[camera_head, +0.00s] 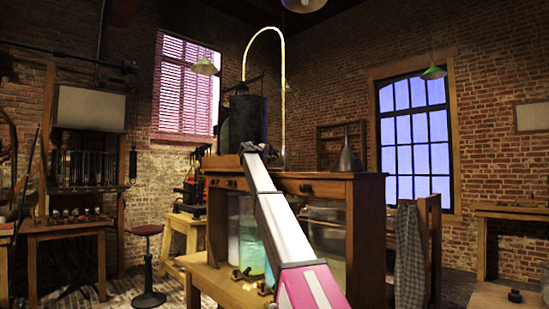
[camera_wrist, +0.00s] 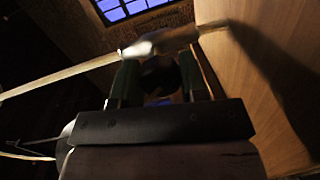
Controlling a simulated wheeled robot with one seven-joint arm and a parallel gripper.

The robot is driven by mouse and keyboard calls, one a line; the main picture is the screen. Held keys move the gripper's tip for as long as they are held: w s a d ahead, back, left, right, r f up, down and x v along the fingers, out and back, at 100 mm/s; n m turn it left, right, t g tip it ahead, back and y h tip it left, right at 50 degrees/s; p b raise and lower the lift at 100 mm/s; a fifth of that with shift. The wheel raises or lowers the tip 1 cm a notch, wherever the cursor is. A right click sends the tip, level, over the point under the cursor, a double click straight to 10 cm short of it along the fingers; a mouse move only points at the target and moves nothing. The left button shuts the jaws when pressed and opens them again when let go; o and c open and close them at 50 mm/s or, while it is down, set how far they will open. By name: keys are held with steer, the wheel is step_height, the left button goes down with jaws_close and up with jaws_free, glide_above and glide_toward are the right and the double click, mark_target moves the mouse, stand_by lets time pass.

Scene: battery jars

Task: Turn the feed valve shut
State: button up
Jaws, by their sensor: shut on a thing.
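My gripper (camera_wrist: 160,66) fills the middle of the wrist view, with a green finger on each side of a dark rounded piece (camera_wrist: 161,80). The fingers are shut on this piece, which looks to be the feed valve's handle, though it is too dark to tell its angle. In the head view my gripper (camera_head: 258,149) is at the cabinet's top edge, just below the black tank (camera_head: 247,120). My arm hides the valve there.
The wooden cabinet (camera_head: 320,187) stands under the tank, with glass jars (camera_head: 246,240) below its top. A metal funnel (camera_head: 347,155) stands on top to the right. In the wrist view a pale tube (camera_wrist: 65,73) runs close by the fingers, beside a wooden panel (camera_wrist: 245,90).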

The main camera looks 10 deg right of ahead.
steer(key=m, duration=0.5)
steer(key=shift+s+f+t+y, duration=0.1)
steer(key=shift+f+t+y, duration=0.1)
steer(key=shift+t+y, duration=0.1)
steer(key=shift+m, duration=0.4)
steer(key=o, duration=0.9)
steer(key=shift+r, duration=0.1)
steer(key=shift+a, duration=0.15)
steer(key=v, duration=1)
steer(key=shift+s+a, duration=0.15)
steer(key=shift+s, duration=0.05)
